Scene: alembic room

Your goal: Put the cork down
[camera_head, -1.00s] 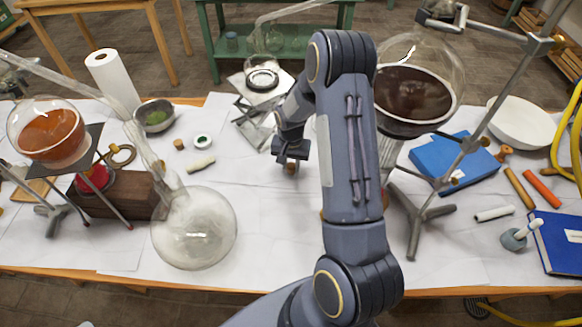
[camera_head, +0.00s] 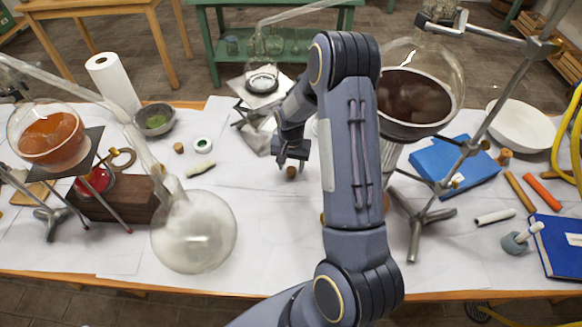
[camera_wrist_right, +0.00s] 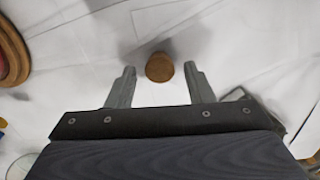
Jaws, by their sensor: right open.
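A small brown cork (camera_head: 291,173) stands on the white paper of the table, just below my right gripper (camera_head: 292,163). In the right wrist view the round top of the cork (camera_wrist_right: 159,67) shows between the two grey fingertips (camera_wrist_right: 160,72), with a gap on each side. The right gripper is open and does not hold the cork. My left gripper is out of view.
A clear round flask (camera_head: 194,232) is at left front. Another cork (camera_head: 179,148) lies farther left. Paper around the cork is clear.

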